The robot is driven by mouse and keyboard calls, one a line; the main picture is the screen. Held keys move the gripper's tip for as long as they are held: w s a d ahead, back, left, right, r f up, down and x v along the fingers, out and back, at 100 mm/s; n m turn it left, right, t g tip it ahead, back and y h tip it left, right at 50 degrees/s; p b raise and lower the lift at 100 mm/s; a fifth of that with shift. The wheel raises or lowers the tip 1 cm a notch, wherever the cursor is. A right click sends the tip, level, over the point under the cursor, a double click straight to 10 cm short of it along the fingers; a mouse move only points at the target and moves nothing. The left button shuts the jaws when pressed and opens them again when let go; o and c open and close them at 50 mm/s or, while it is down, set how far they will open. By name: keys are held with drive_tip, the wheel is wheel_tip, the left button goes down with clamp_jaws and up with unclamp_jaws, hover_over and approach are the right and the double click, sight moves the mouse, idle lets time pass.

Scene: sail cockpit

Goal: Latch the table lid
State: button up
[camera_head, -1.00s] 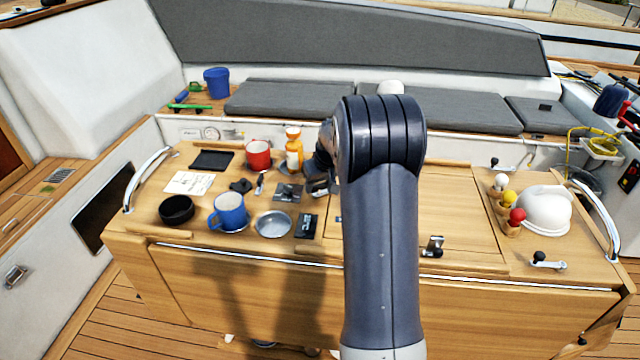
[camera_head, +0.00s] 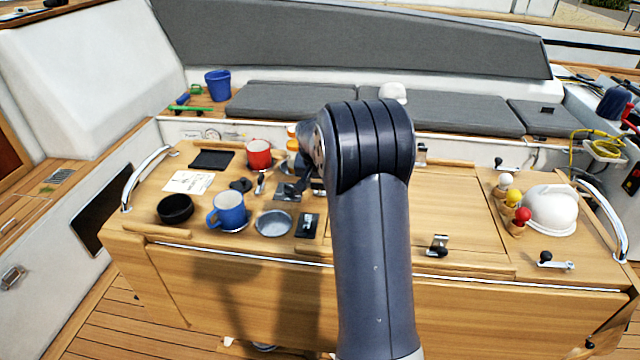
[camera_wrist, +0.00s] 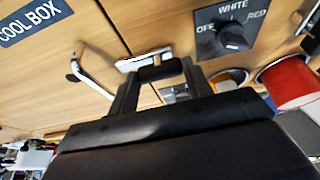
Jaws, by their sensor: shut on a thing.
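The table lid (camera_head: 465,205) is a wooden panel in the right half of the table top. A latch with a dark knob (camera_head: 437,246) sits at its front edge, and another metal fitting (camera_head: 421,150) shows at its back. In the wrist view my gripper (camera_wrist: 161,76) is shut on a black handle-like piece beside a silver latch plate (camera_wrist: 131,65) on the wood. A silver lever with a dark knob (camera_wrist: 93,80) lies left of the fingers, apart from them. In the head view my arm hides the fingertips and this latch.
A switch panel marked WHITE, OFF and RED (camera_wrist: 232,33) and a red mug (camera_wrist: 290,82) are close right of the gripper. A blue mug (camera_head: 229,211), metal dish (camera_head: 273,224) and black bowl (camera_head: 175,208) stand left. A white helmet-like object (camera_head: 550,209) stands right.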

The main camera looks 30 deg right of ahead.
idle(0.4)
drive_tip(key=o, duration=1)
drive_tip(key=shift+r, duration=0.1)
drive_tip(key=b+v, duration=0.1)
drive_tip(key=v, duration=0.9)
drive_tip(key=shift+r, duration=0.3)
drive_tip(key=shift+s+a, duration=0.1)
drive_tip(key=p+x, duration=0.1)
drive_tip(key=x, duration=0.9)
drive_tip(key=shift+f, duration=0.4)
